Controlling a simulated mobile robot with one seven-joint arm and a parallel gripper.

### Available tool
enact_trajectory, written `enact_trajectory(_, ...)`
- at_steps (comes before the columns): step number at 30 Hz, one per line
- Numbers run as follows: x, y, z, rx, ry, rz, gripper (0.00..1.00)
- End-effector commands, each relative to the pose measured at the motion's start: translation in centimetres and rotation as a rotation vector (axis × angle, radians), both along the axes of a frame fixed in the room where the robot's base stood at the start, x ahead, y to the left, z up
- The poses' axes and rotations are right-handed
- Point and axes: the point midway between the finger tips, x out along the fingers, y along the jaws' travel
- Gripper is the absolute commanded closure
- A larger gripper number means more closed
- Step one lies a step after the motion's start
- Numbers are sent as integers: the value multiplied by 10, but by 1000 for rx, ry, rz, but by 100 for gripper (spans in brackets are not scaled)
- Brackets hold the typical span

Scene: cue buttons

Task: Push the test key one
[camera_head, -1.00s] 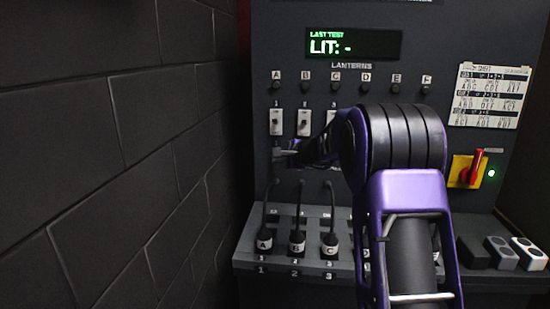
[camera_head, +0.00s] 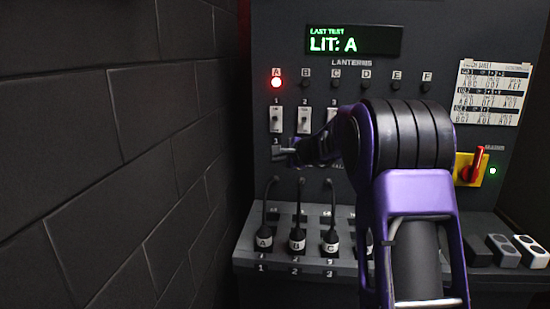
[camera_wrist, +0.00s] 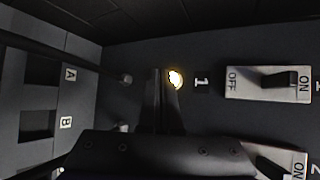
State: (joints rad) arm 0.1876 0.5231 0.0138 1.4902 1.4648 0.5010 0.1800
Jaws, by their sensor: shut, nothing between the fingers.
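Test key one (camera_wrist: 175,79) shows in the wrist view as a small glowing round spot on the dark panel beside the label "1". My gripper (camera_wrist: 165,76) is shut and empty, with its fingertips right at the key and partly covering it. I cannot tell whether they are touching. In the head view my gripper (camera_head: 281,152) is at the panel below switch 1 (camera_head: 276,119), and the key is hard to make out there. Lantern A (camera_head: 277,83) glows red, and the display (camera_head: 352,41) reads "LIT: A".
Lanterns B to F are dark. Switch 2 (camera_head: 304,120) stands close to the right of switch 1. Plugs with cables, such as plug A (camera_head: 264,238), stand on the ledge below. A red rotary handle (camera_head: 472,168) is at right. A block wall (camera_head: 110,150) runs close on the left.

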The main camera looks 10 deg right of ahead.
Motion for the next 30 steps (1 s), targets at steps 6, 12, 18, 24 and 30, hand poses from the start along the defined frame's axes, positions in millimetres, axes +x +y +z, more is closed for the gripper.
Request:
enact_trajectory(6, -3, 1, -1, 0, 0, 0, 100)
enact_trajectory(12, -21, 7, -3, -1, -2, 1, 100)
enact_trajectory(18, -40, 14, -3, 0, -2, 1, 100)
enact_trajectory(24, -55, 18, -1, 0, 0, 1, 100)
enact_trajectory(30, -57, 19, 0, -1, 0, 2, 100)
